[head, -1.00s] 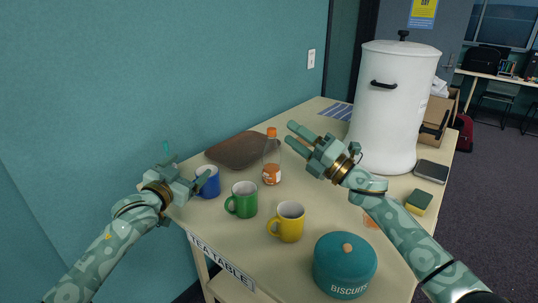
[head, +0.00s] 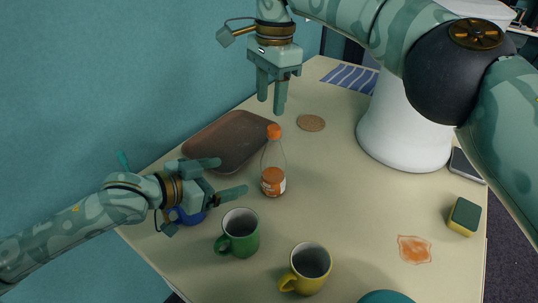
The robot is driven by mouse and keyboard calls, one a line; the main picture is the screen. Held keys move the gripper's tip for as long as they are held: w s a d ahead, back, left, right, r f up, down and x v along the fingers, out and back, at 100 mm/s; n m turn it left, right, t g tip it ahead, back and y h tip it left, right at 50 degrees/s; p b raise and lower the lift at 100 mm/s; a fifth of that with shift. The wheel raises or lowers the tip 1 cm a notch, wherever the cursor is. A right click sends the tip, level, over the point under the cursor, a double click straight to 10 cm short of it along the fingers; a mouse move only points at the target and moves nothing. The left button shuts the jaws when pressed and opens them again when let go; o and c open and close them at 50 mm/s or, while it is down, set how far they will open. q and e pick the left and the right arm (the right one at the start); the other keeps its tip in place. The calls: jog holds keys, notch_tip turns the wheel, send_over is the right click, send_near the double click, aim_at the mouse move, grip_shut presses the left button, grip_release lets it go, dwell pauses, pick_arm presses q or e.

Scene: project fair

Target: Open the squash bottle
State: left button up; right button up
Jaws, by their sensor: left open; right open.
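The squash bottle (head: 273,171) stands upright on the table, clear with an orange cap (head: 274,131) on top and some orange squash low inside. My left gripper (head: 233,178) is open, its two fingers pointing right toward the bottle's body, with a gap between fingertips and bottle. My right gripper (head: 271,103) is open and points down, above and behind the cap in the picture, apparently not touching it. Neither gripper holds anything.
A blue mug (head: 187,217) is partly hidden beneath my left gripper. A green mug (head: 238,234) and a yellow mug (head: 307,268) stand in front. A brown tray (head: 228,139) lies behind left. A white urn (head: 400,135), sponge (head: 464,216), orange spill (head: 414,249) and cork coaster (head: 311,123) are to the right.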

aim_at(276, 166)
jog(key=shift+w+d+r+h, duration=0.3)
jog(key=shift+w+r, duration=0.1)
jog(key=shift+w, duration=0.3)
pick_arm(q)
jog(key=x, duration=1.6)
jog(key=shift+d+f, duration=0.15)
jog(key=shift+f, duration=0.25)
pick_arm(e)
jog(key=shift+s+r, duration=0.1)
jog(key=shift+s, duration=0.1)
pick_arm(q)
jog(key=shift+c, duration=0.3)
